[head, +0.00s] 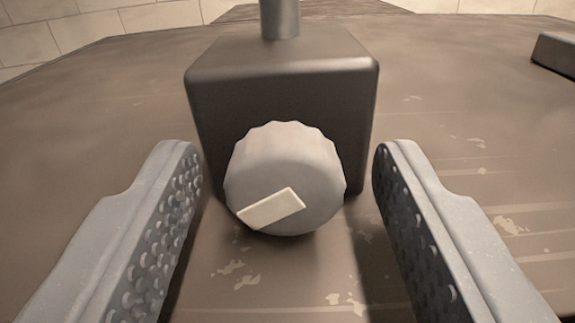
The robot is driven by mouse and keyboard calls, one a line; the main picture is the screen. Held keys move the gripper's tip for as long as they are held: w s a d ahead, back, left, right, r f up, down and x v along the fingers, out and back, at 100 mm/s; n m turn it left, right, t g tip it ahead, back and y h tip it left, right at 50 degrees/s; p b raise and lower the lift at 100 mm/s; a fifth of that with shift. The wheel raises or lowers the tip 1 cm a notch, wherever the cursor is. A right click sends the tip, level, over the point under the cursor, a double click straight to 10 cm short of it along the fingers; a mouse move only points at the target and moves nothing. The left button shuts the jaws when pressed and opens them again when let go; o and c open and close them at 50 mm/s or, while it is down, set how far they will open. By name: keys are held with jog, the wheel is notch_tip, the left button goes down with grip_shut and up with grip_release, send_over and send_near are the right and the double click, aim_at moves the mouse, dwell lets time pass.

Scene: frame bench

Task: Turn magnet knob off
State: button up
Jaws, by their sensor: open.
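The magnet knob (285,170) is a round grey dial with a scalloped edge on the front of a dark block-shaped magnet base (290,88). A pale rectangular mark (271,208) lies on the lower left of the knob face, tilted with its right end higher. My gripper (284,165) is open, with one studded finger on each side of the knob. Gaps show between both fingers and the knob, and nothing is held.
A grey post (280,18) rises from the top of the base. The worn brown bench top (470,150) is mostly clear around it. A dark block (556,54) sits at the far right edge. A pale tiled wall (165,17) is behind.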

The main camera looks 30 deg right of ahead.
jog(key=c, duration=1)
jog(key=n+p, duration=0.1)
jog(key=n, duration=0.3)
jog(key=shift+n, duration=0.3)
jog(key=o, duration=1)
jog(key=shift+s+a, duration=0.1)
jog(key=shift+a, duration=0.05)
